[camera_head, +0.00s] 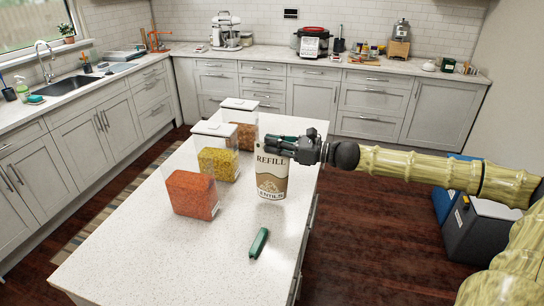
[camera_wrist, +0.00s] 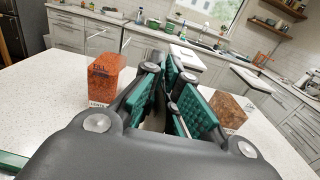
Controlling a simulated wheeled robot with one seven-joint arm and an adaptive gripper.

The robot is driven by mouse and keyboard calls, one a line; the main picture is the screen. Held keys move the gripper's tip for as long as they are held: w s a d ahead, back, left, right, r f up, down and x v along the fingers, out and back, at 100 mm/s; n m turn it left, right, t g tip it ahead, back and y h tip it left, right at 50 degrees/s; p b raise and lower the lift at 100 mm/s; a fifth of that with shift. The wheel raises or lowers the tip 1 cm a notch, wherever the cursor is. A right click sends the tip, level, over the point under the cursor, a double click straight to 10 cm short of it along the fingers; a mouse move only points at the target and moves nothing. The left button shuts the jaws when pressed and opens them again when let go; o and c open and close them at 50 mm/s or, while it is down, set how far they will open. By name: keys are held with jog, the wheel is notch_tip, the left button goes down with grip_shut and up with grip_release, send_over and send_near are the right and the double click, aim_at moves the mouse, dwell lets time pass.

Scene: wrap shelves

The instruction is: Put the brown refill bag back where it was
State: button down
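The refill bag (camera_head: 271,178), white and brown with "REFILL" on its front, is upright on the right side of the white island counter in the head view. My gripper (camera_head: 284,145) reaches in from the right, level with the bag's top, and overlaps its upper right edge. In the wrist view its green-padded fingers (camera_wrist: 172,105) show with a narrow dark gap. I cannot make out the bag there, so whether the fingers hold it is unclear.
Clear containers with orange (camera_head: 192,194), yellow (camera_head: 218,164) and brown (camera_head: 244,136) contents stand left of and behind the bag. A small dark green object (camera_head: 258,242) lies in front. The near part of the counter (camera_head: 170,260) is otherwise clear.

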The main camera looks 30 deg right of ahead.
aim_at(272, 171)
jog(key=shift+w, duration=0.2)
jog(key=shift+w+f+b, duration=0.1)
jog(key=shift+f+b, duration=0.7)
jog(key=shift+f, duration=1.1)
jog(key=c, duration=1.6)
grip_release()
jog(key=shift+a, duration=0.1)
jog(key=shift+c, duration=0.2)
